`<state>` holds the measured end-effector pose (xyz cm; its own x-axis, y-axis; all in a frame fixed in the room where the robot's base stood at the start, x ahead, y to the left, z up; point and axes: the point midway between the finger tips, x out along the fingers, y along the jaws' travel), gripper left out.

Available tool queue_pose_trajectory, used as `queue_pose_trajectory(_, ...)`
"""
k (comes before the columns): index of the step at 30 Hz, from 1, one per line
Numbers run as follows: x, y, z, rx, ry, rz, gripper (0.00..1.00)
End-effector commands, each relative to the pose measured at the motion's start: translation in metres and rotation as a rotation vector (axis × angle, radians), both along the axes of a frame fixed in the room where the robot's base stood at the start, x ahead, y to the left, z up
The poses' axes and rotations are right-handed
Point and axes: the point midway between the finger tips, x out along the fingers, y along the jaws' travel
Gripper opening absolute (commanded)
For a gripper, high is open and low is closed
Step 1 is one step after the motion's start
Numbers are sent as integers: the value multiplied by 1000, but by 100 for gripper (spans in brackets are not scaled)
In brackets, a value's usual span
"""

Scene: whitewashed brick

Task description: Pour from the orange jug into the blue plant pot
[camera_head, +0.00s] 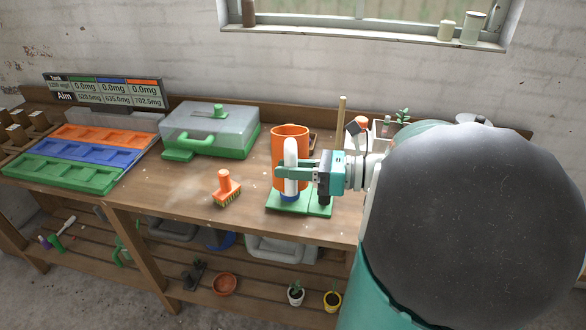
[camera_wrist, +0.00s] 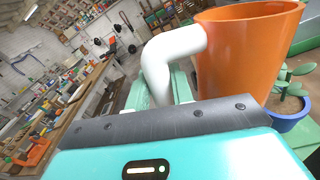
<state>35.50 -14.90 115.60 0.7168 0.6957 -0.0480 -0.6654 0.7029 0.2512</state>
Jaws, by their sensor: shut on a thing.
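The orange jug (camera_head: 290,138) is in the middle of the bench in the head view, roughly upright. Its white handle (camera_head: 291,158) faces me. My gripper (camera_head: 285,171) is shut on the handle. In the wrist view the handle (camera_wrist: 172,50) runs down between my fingers and the jug (camera_wrist: 245,55) fills the upper right. The blue plant pot (camera_wrist: 291,116), with soil and a green plant, stands beyond the jug's lower right there. In the head view a bit of blue shows below the handle; most of it is hidden. I cannot see into the jug.
A green base (camera_head: 318,208) lies under the jug. An orange brush (camera_head: 226,187) and a clear-lidded green box (camera_head: 208,130) stand to the left. Orange, blue and green trays (camera_head: 60,174) lie farther left, before a display board (camera_head: 105,90). A wooden stick stands behind my gripper.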

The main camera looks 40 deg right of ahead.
Motion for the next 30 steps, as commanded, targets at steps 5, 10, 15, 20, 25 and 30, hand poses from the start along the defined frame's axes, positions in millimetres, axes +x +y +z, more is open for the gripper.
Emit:
queue_pose_trajectory(5,4,2,-1,23,32,3,0)
queue_pose_trajectory(10,7,2,-4,108,155,3,0)
queue_pose_trajectory(15,12,-1,-9,230,331,3,0)
queue_pose_trajectory(20,20,-8,-12,334,479,2,0)
queue_pose_trajectory(25,18,-8,-11,329,471,3,0)
queue_pose_trajectory(30,17,-9,-11,328,470,2,0)
